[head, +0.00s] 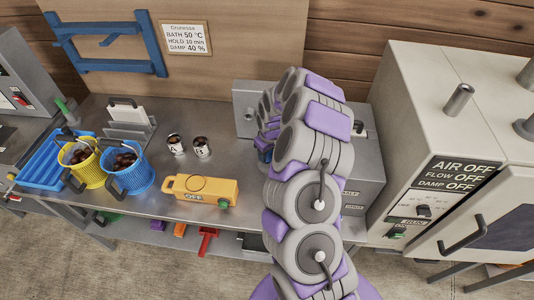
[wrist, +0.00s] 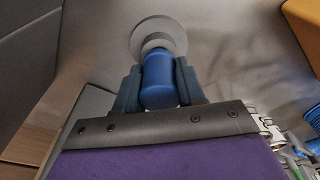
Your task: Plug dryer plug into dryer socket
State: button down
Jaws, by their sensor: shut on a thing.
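My gripper (wrist: 159,88) is shut on a blue cylinder, which looks like the dryer plug (wrist: 159,82), with one dark finger on each side. Just beyond the plug is a stepped round grey piece (wrist: 158,30), in line with it. I cannot tell if this is the dryer socket or part of the plug, nor whether the plug is seated in anything. In the head view my arm hides most of the gripper; a small blue patch shows at its far end. The pale cabinet (head: 424,130) at the right has a display reading AIR OFF, FLOW OFF, DAMP OFF.
A grey metal box (head: 362,190) stands behind my arm on the steel bench (head: 140,205). Left of it are a yellow box (head: 222,186) marked OFF, two small cans (head: 202,148), a blue basket (head: 140,180), a yellow basket (head: 88,178) and a blue tray (head: 40,172).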

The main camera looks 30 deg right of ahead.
jog(key=shift+r+p, duration=0.65)
jog(key=shift+r, duration=1.15)
